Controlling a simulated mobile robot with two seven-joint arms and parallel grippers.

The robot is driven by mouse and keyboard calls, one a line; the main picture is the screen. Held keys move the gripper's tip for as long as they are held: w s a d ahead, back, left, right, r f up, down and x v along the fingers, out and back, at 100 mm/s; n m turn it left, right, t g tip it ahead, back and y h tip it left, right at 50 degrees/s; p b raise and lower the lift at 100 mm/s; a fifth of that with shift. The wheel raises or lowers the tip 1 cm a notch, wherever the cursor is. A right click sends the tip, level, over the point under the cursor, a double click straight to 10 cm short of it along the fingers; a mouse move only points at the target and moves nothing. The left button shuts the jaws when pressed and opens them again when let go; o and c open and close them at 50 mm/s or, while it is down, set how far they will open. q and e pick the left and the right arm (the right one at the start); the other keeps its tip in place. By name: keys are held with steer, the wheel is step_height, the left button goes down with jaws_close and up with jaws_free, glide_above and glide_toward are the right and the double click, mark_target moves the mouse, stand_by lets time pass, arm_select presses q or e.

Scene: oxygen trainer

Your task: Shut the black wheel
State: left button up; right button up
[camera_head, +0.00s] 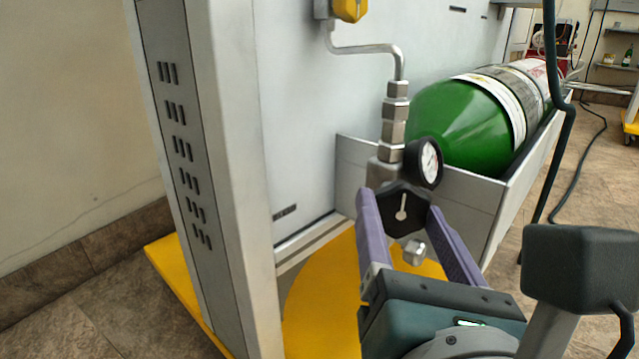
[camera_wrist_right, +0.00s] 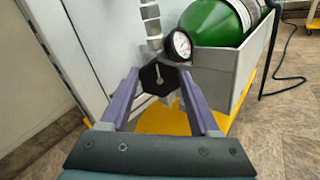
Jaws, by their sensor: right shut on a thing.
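The black wheel (camera_head: 403,211) sits on a metal valve below a metal pipe, beside a round pressure gauge (camera_head: 429,162). A light pointer mark shows on its face. My right gripper (camera_head: 404,222) has its two purple fingers on either side of the wheel and is shut on it. In the right wrist view the wheel (camera_wrist_right: 160,78) lies between the fingertips, with the gauge (camera_wrist_right: 181,44) just above and right of it. The far side of the wheel is hidden. My left gripper is not in view.
A green gas cylinder (camera_head: 462,122) lies in a grey tray (camera_head: 473,200) behind the valve. A yellow handle (camera_head: 350,9) is at the top of the pipe. A grey cabinet post (camera_head: 232,180) stands at left on a yellow base (camera_head: 180,281). A dark hose (camera_head: 549,150) hangs at right.

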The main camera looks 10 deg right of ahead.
steer(key=shift+r, duration=0.1)
steer(key=o, duration=1.4)
steer(key=shift+c, duration=0.2)
steer(key=s+a+p, duration=0.1)
steer(key=s, duration=0.9)
steer(key=shift+a, duration=0.35)
steer(key=shift+w, duration=0.1)
